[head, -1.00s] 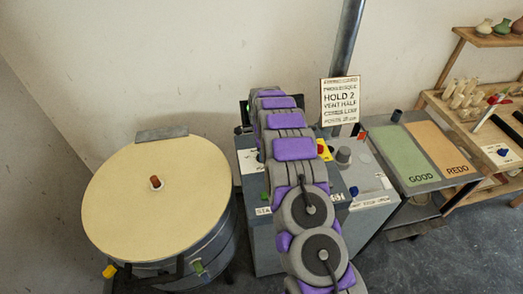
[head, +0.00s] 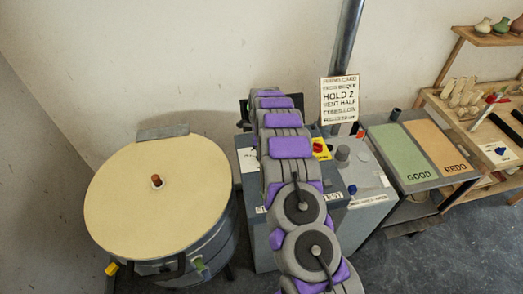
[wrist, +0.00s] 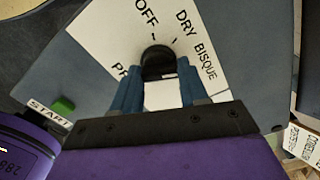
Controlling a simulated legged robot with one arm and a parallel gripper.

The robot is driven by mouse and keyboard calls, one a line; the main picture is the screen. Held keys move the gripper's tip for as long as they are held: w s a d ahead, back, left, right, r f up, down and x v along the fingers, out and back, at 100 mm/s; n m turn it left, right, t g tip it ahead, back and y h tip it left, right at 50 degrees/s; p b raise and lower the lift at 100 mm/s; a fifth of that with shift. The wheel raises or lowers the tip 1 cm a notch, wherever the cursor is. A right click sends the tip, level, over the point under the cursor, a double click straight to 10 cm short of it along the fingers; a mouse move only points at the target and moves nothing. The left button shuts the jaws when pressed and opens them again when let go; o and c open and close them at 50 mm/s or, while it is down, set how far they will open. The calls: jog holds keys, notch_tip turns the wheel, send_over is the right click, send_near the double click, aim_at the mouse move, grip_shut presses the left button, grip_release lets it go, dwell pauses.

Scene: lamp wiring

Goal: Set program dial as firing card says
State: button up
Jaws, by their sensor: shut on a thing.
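In the wrist view the black program dial (wrist: 157,62) sits on a white plate (wrist: 110,38) marked OFF, DRY and BISQUE, with part of another label hidden. My gripper (wrist: 157,85) is shut on the dial, with a blue finger on each side of it. The dial's pointer is not clear to me. In the head view my arm hides the dial and my gripper.
A green START button (wrist: 64,104) is on the same panel. The round kiln (head: 157,200) stands at left. A table with a green GOOD area (head: 397,152) and an orange REDO area (head: 438,146) is at right, beside wooden shelves (head: 480,105).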

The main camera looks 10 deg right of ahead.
jog(key=shift+w+r, duration=0.15)
jog(key=o, duration=1.1)
jog(key=shift+a, duration=0.1)
jog(key=shift+c, duration=0.2)
notch_tip(320, 180, up, 17)
jog(key=shift+r, duration=0.1)
